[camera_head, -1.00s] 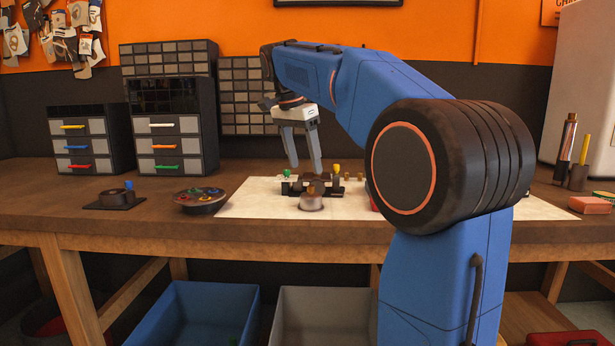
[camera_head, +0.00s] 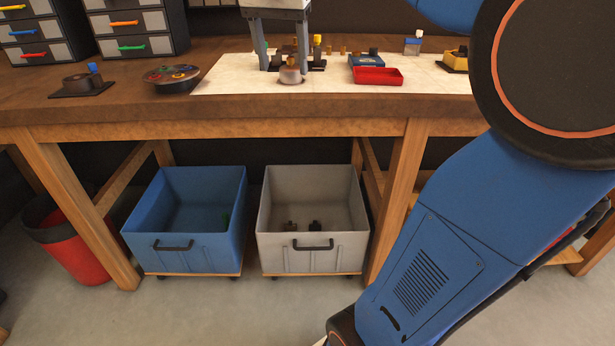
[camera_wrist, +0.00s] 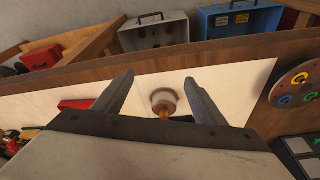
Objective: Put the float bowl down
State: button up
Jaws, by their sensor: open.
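My gripper (camera_head: 284,67) points down over the mat and is open. In the wrist view my fingers (camera_wrist: 160,77) are wide apart, with a gap on both sides of the bowl. My gripper partly hides the dark parts behind the bowl.
A red tray (camera_head: 378,76) and a blue box (camera_head: 366,61) are to the right. A round dish of coloured rings (camera_head: 171,77) is to the left. Blue (camera_head: 185,240) and grey (camera_head: 312,253) bins stand below the bench. Small dark and brass parts stand close behind the bowl.

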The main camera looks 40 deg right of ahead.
jog(key=s+a+f+n+t, duration=0.1)
jog(key=s+a+f+n, duration=0.1)
jog(key=s+f, duration=0.5)
jog(key=s+a+f+n+t+y, duration=0.1)
jog(key=s+a+f+n, duration=0.2)
jog(key=f, duration=0.7)
jog(key=s+a+f+n+y, duration=0.1)
jog(key=s+a+f+n, duration=0.2)
jog(key=s+f, duration=0.6)
jog(key=shift+s+f+n+t, duration=0.25)
jog(key=shift+s+n+t, duration=0.15)
jog(key=shift+s+n, duration=0.7)
